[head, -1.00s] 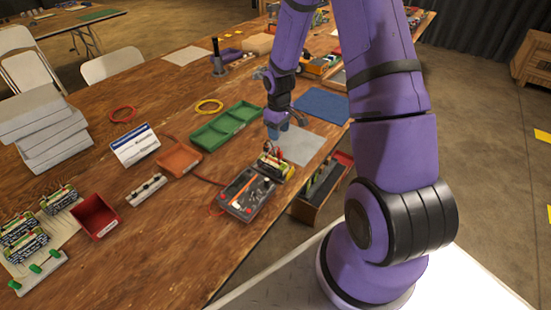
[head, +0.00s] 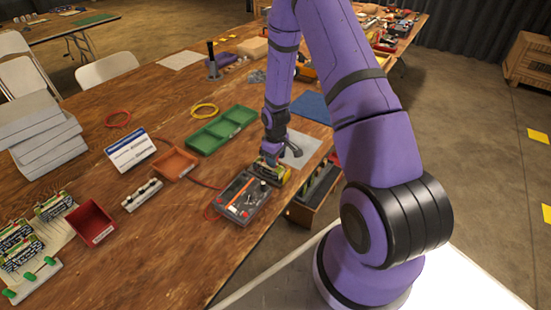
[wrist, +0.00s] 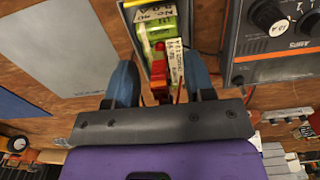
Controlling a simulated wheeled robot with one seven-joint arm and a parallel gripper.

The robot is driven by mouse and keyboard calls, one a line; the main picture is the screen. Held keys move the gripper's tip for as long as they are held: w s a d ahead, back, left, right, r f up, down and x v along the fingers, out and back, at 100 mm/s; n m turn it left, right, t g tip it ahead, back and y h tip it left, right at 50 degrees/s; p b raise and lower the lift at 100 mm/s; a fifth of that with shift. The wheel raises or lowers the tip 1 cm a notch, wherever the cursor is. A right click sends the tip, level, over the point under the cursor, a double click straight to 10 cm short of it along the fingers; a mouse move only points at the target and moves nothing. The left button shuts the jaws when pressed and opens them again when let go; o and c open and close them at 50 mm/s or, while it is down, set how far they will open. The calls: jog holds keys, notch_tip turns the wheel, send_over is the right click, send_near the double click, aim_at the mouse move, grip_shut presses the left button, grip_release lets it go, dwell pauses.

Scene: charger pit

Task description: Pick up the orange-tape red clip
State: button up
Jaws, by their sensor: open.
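The red clip (wrist: 159,72) stands at the end of a green labelled pack (wrist: 165,22) in the wrist view. My gripper (wrist: 162,80) is open, with a blue finger on each side of the clip and gaps visible between. Whether either finger touches it is unclear. In the head view my gripper (head: 270,158) points down over the pack beside the grey charger box (head: 242,199), and the clip there is hidden behind the fingers.
The charger box with dials (wrist: 283,40) is close on the right in the wrist view. A grey sheet (head: 301,150) lies beside the pack. Green (head: 220,131) and orange (head: 178,161) trays and a red bin (head: 90,223) stand on the wooden table.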

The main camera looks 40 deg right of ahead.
jog(key=shift+f, duration=0.2)
jog(key=c, duration=0.8)
jog(key=shift+r, duration=0.1)
jog(key=shift+r, duration=0.7)
notch_tip(320, 180, up, 2)
jog(key=shift+r, duration=0.15)
jog(key=s+a, duration=0.1)
jog(key=s, duration=0.4)
jog(key=s+a, duration=0.1)
jog(key=s, duration=0.4)
jog(key=s+r, duration=0.1)
jog(key=s, duration=0.4)
jog(key=shift+s+a+r, duration=0.1)
jog(key=shift+s+a, duration=0.25)
jog(key=shift+a, duration=0.05)
